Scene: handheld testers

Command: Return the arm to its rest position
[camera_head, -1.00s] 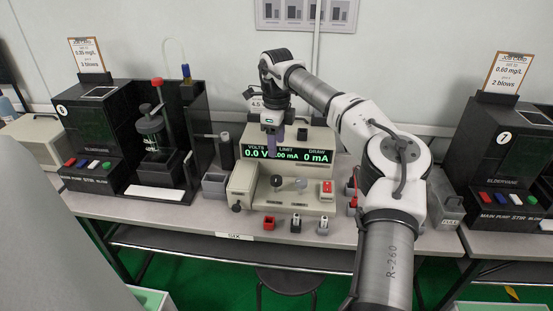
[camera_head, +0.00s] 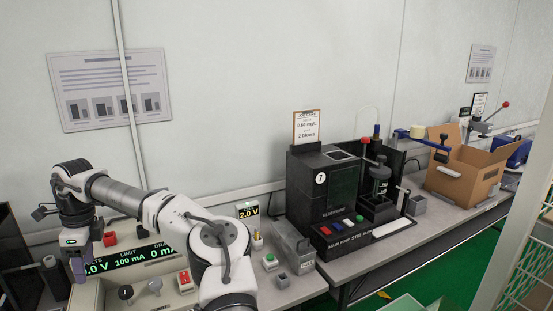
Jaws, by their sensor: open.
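My arm (camera_head: 168,215), white and grey, rises from the bottom edge in the lower left of the head view. It bends over to the left and its end hangs down. My gripper (camera_head: 79,264) points downward in front of the left part of a bench power supply (camera_head: 178,252), partly covering its green display. The jaws are open and I see nothing held between them. The fingertips are seen nearly edge-on, so their gap is hard to see.
A black tester marked 7 (camera_head: 305,196) stands right of my arm. A grey bin (camera_head: 293,246) sits between them. An open cardboard box (camera_head: 462,178) is farther right. A pale mesh rack (camera_head: 527,250) fills the right edge. The wall behind is clear apart from posters.

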